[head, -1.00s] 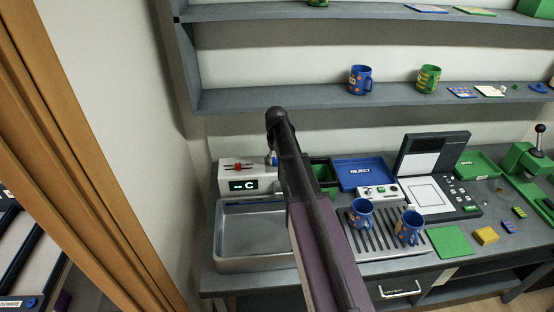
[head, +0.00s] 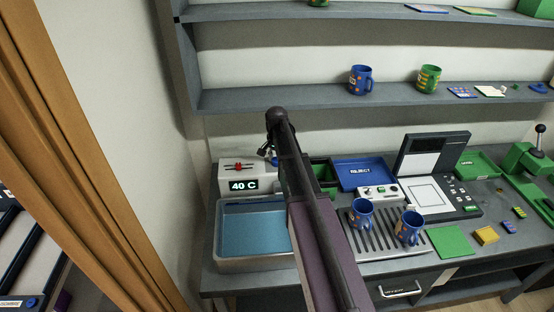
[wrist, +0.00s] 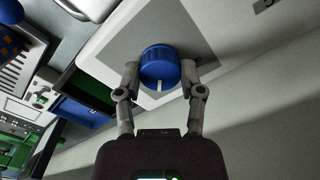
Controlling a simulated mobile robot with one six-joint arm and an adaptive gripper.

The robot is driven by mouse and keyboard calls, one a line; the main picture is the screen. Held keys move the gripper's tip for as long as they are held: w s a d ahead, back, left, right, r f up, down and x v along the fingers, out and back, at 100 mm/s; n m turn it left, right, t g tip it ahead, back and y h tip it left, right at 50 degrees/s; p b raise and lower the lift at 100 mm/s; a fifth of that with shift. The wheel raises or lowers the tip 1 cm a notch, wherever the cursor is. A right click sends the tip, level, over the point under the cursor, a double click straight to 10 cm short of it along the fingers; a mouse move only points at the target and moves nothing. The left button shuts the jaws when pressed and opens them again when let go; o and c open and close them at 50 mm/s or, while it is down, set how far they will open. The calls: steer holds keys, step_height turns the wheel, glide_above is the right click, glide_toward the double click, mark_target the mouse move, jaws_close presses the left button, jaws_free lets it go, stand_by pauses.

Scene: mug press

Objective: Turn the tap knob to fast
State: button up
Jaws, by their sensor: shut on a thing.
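The tap knob (wrist: 160,68) is a round blue dial with a white pointer mark, on a grey panel in the wrist view. My gripper (wrist: 160,78) is shut on the knob, one finger at each side. In the head view my arm hides most of the knob, and only part of my gripper (head: 268,150) shows beside the white tap unit (head: 231,171). The unit's display (head: 243,185) reads 40 C. The basin (head: 250,264) below it holds blue water. The labels around the knob are too small or hidden to read.
Two blue mugs (head: 362,212) stand on a drip rack (head: 385,246) right of my arm. A blue reject tray (head: 362,174) lies behind them. A shelf (head: 300,98) with mugs runs above the counter.

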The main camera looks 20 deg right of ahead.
steer(key=shift+s+m, duration=0.1)
steer(key=shift+m, duration=0.5)
steer(key=o, duration=1.2)
steer(key=shift+c, duration=0.2)
steer(key=shift+n, duration=0.4)
